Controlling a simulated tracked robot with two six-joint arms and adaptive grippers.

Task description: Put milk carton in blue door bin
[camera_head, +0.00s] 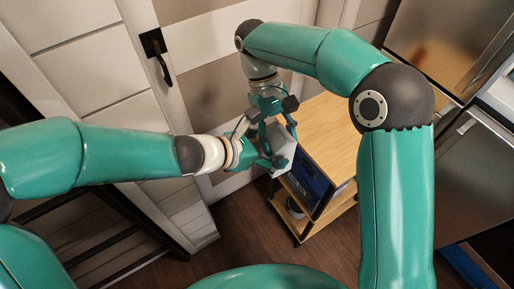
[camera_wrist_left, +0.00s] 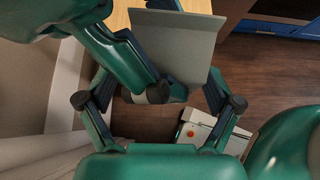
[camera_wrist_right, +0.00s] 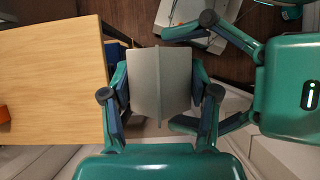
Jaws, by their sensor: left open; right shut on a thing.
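The milk carton (camera_head: 286,141) is a pale grey box beside the cart's near left corner, partly hidden by both grippers. My right gripper (camera_head: 276,128) is shut on it from above. In the right wrist view the carton (camera_wrist_right: 145,82) shows a thin ridge across its top, between my right fingers (camera_wrist_right: 160,95). My left gripper (camera_head: 262,146) is open beside the carton, its fingers close around it; I cannot tell whether they touch. In the left wrist view the carton (camera_wrist_left: 178,50) shows as a flat grey panel. A dark blue bin (camera_head: 309,188) sits under the cart's top; I see no labelled door bin.
A panelled door (camera_head: 90,50) with a black handle (camera_head: 157,52) stands behind. Steel appliance fronts (camera_head: 480,170) are at right. Some dark wood floor is clear.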

